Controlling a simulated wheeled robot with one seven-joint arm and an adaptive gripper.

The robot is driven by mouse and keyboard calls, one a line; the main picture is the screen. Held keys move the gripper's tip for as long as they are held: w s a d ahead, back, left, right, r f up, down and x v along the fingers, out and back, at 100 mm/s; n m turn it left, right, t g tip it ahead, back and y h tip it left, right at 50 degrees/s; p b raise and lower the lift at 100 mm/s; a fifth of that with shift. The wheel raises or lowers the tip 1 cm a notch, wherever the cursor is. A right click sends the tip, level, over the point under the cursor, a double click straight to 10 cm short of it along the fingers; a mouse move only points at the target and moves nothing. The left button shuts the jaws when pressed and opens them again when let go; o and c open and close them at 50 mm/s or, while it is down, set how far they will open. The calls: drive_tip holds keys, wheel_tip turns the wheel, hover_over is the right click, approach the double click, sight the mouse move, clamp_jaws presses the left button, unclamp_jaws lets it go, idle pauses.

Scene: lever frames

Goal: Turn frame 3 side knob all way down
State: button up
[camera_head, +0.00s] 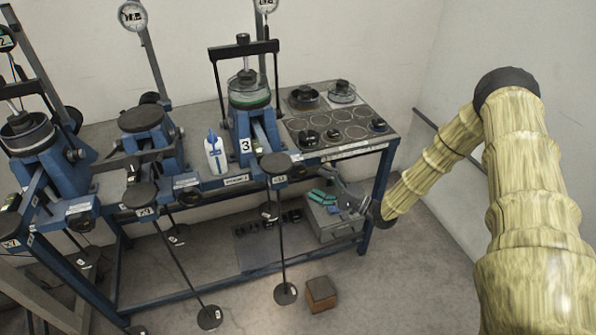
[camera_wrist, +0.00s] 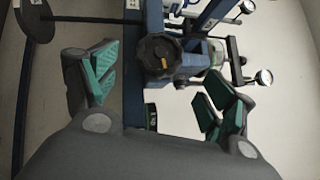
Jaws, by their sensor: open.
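Frame 3 (camera_head: 262,130) is the blue lever frame right of centre on the bench, with a "3" label and a clear-walled cell on top. A small black knob (camera_head: 286,147) shows on its right side. In the wrist view a black lobed knob (camera_wrist: 162,58) with a yellow mark faces me on a blue post; its frame number is not readable there. My gripper (camera_head: 325,198) is open and empty, low in front of the bench's right end. In the wrist view its green-padded fingers (camera_wrist: 163,88) stand apart on either side below the knob, not touching it.
Other lever frames (camera_head: 145,135) stand to the left, with long hanging rods and disc weights (camera_head: 286,293) in front. A white-blue bottle (camera_head: 215,155) stands beside frame 3. A grey box (camera_head: 335,222) sits below, and a brown block (camera_head: 320,294) on the floor.

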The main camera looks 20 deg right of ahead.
sight(301, 174)
drive_tip(key=p+x, duration=0.2)
drive_tip(key=x, duration=0.6)
drive_tip(key=c, duration=1)
